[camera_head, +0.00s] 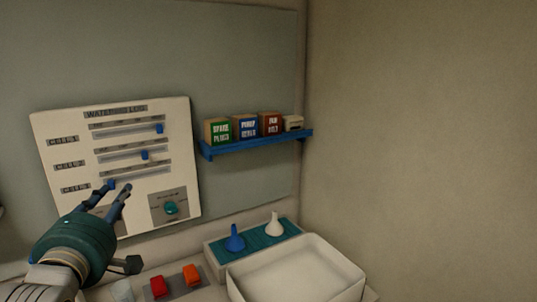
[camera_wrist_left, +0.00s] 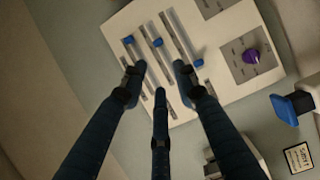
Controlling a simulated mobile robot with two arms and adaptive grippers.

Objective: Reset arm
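The panel has three horizontal slider tracks with blue handles: top (camera_head: 159,128), middle (camera_head: 144,155) and bottom (camera_head: 110,184). The bottom handle is close to the fingertips; I cannot tell whether they touch. A teal knob (camera_head: 170,207) is at the panel's lower right. A purple knob (camera_wrist_left: 250,56) shows in the left wrist view. My right gripper is out of view.
A blue shelf (camera_head: 258,143) with several small boxes is right of the panel. Below are a white basin (camera_head: 300,270), a blue funnel (camera_head: 235,240), a white funnel (camera_head: 273,226), and red (camera_head: 158,286) and orange (camera_head: 191,273) pieces. The right wall (camera_head: 430,130) is bare.

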